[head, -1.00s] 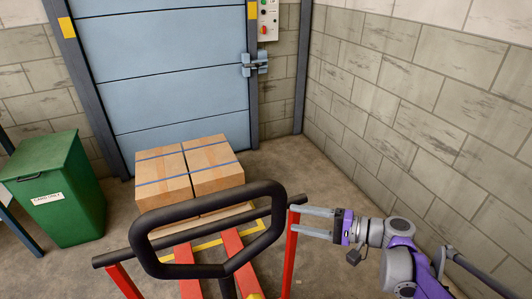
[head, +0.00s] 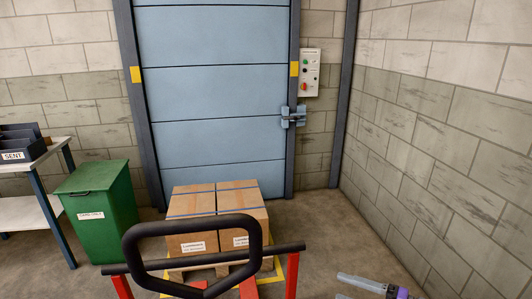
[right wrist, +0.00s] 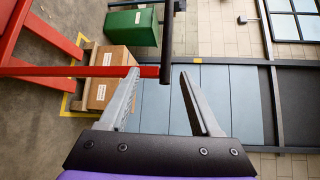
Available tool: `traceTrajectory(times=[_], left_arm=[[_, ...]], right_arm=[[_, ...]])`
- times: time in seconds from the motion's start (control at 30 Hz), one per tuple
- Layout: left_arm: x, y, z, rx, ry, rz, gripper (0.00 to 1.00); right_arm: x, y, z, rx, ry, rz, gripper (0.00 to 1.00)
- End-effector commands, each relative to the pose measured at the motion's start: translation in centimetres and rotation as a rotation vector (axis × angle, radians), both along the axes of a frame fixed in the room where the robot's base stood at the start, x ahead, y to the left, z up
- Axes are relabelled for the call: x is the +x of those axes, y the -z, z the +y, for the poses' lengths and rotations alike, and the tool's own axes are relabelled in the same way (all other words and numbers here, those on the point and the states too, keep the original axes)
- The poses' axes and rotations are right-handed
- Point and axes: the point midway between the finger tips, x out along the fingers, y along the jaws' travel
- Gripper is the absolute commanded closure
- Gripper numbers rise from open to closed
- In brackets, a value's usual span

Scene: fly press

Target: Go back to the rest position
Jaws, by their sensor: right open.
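My right gripper (head: 358,287) shows at the lower right edge of the head view, to the right of the pallet truck's handle (head: 128,247). It is open and empty. In the right wrist view its two fingers (right wrist: 160,100) stand apart, and the black end of the truck's crossbar (right wrist: 167,45) shows beyond them. I cannot tell the exact gap between fingers and bar. My left gripper is not in view.
Strapped cartons (head: 215,200) stand on a pallet before a blue shutter door (head: 215,90). A green bin (head: 105,215) and a table with a "SENT" tray (head: 22,145) are at left. A control box (head: 310,72) hangs beside the door. Bare floor lies at right.

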Motion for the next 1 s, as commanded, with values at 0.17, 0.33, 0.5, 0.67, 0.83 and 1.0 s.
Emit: traceTrajectory(times=[0.17, 0.33, 0.5, 0.67, 0.83, 1.0], left_arm=[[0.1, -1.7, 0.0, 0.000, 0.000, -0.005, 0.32], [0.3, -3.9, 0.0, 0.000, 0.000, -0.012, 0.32], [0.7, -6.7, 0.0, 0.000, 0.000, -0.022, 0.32], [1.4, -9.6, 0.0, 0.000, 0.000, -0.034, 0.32], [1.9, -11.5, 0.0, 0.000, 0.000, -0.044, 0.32], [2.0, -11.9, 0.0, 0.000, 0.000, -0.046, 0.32]], right_arm=[[-2.2, 0.5, 3.1, -0.144, -0.033, 0.065, 0.36], [-6.4, 2.2, 6.0, -0.411, -0.079, 0.141, 0.36], [-12.0, 3.7, 6.7, -0.771, -0.139, 0.161, 0.36], [-16.5, 4.0, 4.7, -1.150, -0.197, 0.091, 0.36], [-18.4, 3.3, 2.4, -1.415, -0.231, -0.011, 0.36], [-18.8, 3.0, 1.4, -1.511, -0.243, -0.055, 0.36]])
